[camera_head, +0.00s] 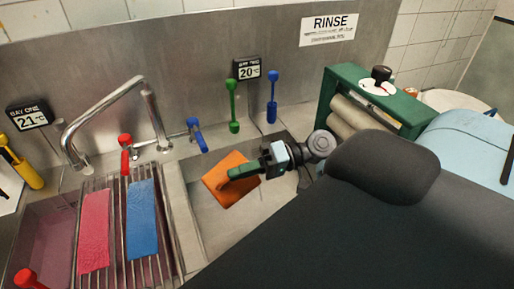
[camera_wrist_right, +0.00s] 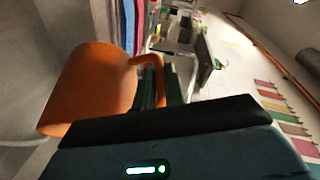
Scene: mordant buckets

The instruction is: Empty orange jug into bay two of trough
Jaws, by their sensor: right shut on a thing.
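The orange jug (camera_head: 231,180) is tilted over the right-hand basin of the steel trough, bay two (camera_head: 207,226), below the sign reading 20 °C (camera_head: 247,71). My right gripper (camera_head: 262,164) is shut on the jug's handle. In the right wrist view the jug (camera_wrist_right: 88,88) lies on its side, with its handle (camera_wrist_right: 158,70) at the green fingers (camera_wrist_right: 160,88). The jug's inside is hidden. A pale curved band shows by its lower end; I cannot tell whether it is liquid. My left gripper is not in view.
Bay one (camera_head: 45,232), at left, holds purplish liquid under a rack (camera_head: 117,262) with pink (camera_head: 95,232) and blue (camera_head: 142,218) cloths. A faucet (camera_head: 112,95) and red and blue valve handles stand behind. A green roller frame (camera_head: 372,100) stands right.

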